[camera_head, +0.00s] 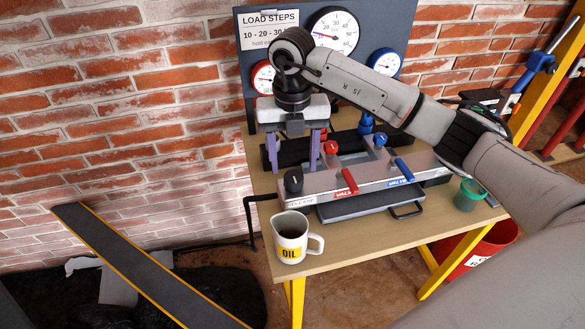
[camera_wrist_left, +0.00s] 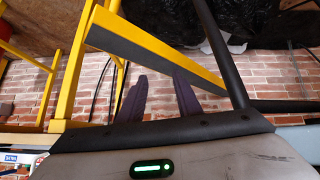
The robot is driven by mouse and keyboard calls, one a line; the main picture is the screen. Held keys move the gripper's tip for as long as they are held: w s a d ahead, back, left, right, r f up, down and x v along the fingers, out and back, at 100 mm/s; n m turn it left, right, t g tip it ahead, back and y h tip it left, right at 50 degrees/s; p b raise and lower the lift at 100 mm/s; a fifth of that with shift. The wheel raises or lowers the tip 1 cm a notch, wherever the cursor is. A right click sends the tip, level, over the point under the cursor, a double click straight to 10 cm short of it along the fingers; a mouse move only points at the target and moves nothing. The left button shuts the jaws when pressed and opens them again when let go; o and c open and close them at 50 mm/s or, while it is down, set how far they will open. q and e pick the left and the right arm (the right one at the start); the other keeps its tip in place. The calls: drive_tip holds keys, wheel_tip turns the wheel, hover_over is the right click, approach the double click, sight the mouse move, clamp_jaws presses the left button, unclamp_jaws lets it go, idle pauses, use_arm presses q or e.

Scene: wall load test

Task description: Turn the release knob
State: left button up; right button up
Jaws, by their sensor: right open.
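The release knob (camera_head: 293,182) is a small black knob at the left end of the grey valve block (camera_head: 325,184), above a label that is hard to read. My right gripper (camera_head: 294,162) points down over that end of the block. Its two purple fingers are apart, and the knob shows just below and between them in the picture; I see no contact. The left wrist view shows my left gripper (camera_wrist_left: 161,85) with its purple fingers apart and nothing between them. My left gripper is not in the head view.
A red lever (camera_head: 346,181) and a blue lever (camera_head: 402,170) sit on the block. A white oil jug (camera_head: 291,239) stands near the table's front left corner. A green cup (camera_head: 468,195) is at the right. Gauges (camera_head: 333,32) hang behind my right arm.

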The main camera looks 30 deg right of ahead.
sight(294, 176)
wheel_tip(294, 176, down, 4)
drive_tip(key=shift+r, duration=0.2)
drive_tip(key=shift+f, duration=0.35)
drive_tip(key=c, duration=1)
use_arm(q)
drive_tip(key=shift+w+r, duration=0.45)
drive_tip(key=shift+r, duration=0.05)
use_arm(e)
drive_tip(key=shift+c, duration=0.2)
